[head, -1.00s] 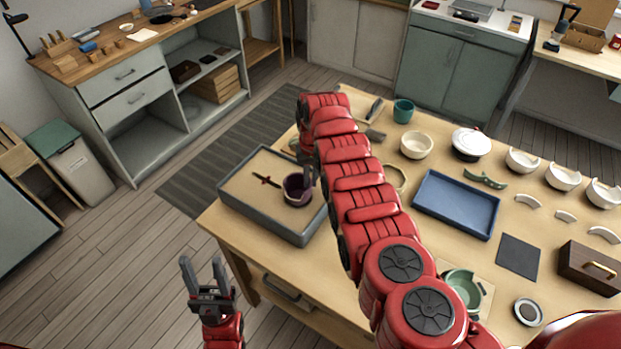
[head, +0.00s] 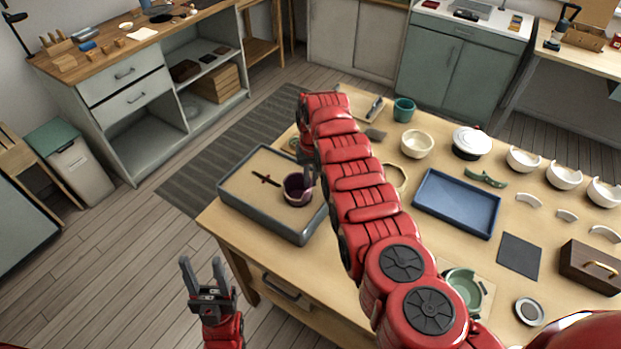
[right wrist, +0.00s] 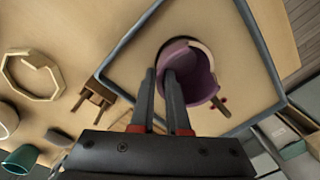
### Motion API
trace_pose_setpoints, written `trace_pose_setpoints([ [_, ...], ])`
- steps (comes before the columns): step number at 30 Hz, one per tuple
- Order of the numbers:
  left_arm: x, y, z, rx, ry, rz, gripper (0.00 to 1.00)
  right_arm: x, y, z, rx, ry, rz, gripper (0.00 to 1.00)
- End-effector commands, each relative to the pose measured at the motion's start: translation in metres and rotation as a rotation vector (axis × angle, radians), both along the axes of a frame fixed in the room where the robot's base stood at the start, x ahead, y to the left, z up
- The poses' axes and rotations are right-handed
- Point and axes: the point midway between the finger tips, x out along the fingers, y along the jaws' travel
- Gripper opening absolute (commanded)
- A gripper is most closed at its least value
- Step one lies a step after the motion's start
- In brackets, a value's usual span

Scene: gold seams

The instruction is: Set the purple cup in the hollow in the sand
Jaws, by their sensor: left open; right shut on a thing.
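The purple cup (head: 298,188) is in the sand tray (head: 281,233) on the near left of the table, and also shows in the right wrist view (right wrist: 201,78). My right gripper (head: 309,181) is shut on the cup's wall, its fingers also visible in the right wrist view (right wrist: 163,75). The cup appears upright at the sand, beside a dark red cross-shaped piece (head: 266,180). A pale curved edge shows beside the cup in the wrist view. I cannot tell whether the cup rests in the hollow. My left gripper (head: 203,268) is open and empty, left of the table.
A blue tray (head: 457,204), a cream bowl (head: 417,143), a teal cup (head: 404,110) and a white lidded pot (head: 471,142) stand farther right on the table. White bowls and shards lie at the right. My right arm hides the table's middle.

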Motion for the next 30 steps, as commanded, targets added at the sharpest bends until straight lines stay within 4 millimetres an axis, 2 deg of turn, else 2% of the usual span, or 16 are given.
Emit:
trace_pose_setpoints([
  [22, -0.0001, 0.0, -0.0033, 0.0, 0.0, 0.0, 0.5, 0.0001, 0.0001, -0.0036, 0.0, 0.0, 0.0, 0.0],
  [23, 0.0001, 0.0, -0.0033, 0.0, 0.0, 0.0, 0.5, 0.0002, 0.0001, -0.0035, 0.0, -0.001, 0.0, 0.17],
  [24, 0.0, 0.0, -0.0034, 0.0, 0.0, 0.0, 0.5, 0.0001, 0.0001, -0.0036, 0.0, 0.0, 0.0, 0.24],
  [28, -0.0001, 0.0, -0.0033, 0.0, 0.0, 0.0, 0.5, 0.0001, 0.0001, -0.0037, 0.0, 0.0, 0.0, 0.48],
  [30, -0.0001, 0.0, -0.0033, 0.0, 0.0, 0.0, 0.5, 0.0001, 0.0001, -0.0037, 0.0, 0.0, 0.0, 0.48],
])
